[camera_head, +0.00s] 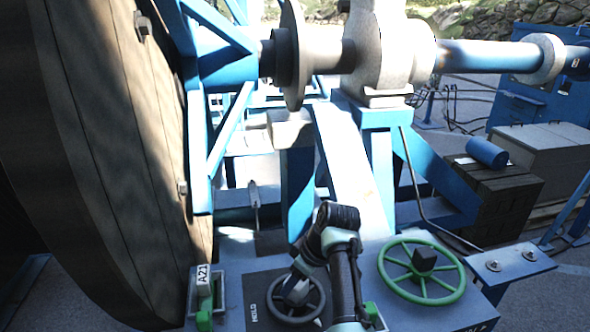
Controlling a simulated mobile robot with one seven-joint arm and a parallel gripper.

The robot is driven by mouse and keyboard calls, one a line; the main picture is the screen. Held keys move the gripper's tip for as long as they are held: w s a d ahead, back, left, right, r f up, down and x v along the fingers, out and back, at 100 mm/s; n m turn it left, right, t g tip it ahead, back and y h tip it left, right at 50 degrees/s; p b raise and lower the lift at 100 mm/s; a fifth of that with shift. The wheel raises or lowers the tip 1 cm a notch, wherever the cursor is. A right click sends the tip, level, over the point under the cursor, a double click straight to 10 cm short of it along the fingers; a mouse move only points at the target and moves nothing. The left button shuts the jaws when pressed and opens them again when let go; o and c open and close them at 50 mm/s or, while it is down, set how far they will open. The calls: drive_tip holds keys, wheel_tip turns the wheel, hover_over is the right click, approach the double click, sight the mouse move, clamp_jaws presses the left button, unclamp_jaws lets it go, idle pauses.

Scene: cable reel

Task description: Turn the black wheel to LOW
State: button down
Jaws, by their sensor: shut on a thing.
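The small black wheel (290,320) lies on the blue panel at the bottom centre, with a dark plate under it. White lettering that seems to read HOLD stands on the plate to the left of the wheel. A LOW mark cannot be made out. My arm comes up from the bottom edge, bends, and reaches down to the left over the wheel. My gripper (296,289) is at the wheel's middle and shut on it. The fingers are small and partly hidden, so the exact grip cannot be seen.
A larger green wheel (422,298) with a dark centre block stands just right of my arm. A green-handled lever (205,300) tagged A21 is to the left. The large wooden reel (110,170) fills the left side. Blue frame beams rise behind the panel.

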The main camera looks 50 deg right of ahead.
drive_tip(key=shift+w+r+n, duration=0.1)
drive_tip(key=shift+r+n, duration=0.05)
drive_tip(key=shift+n, duration=0.35)
drive_tip(key=c, duration=0.7)
unclamp_jaws()
drive_tip(key=o, duration=0.5)
drive_tip(key=shift+c, duration=0.2)
drive_tip(key=shift+b, duration=0.3)
drive_tip(key=b+v, duration=0.1)
drive_tip(key=v, duration=1.2)
drive_tip(key=shift+d, duration=0.25)
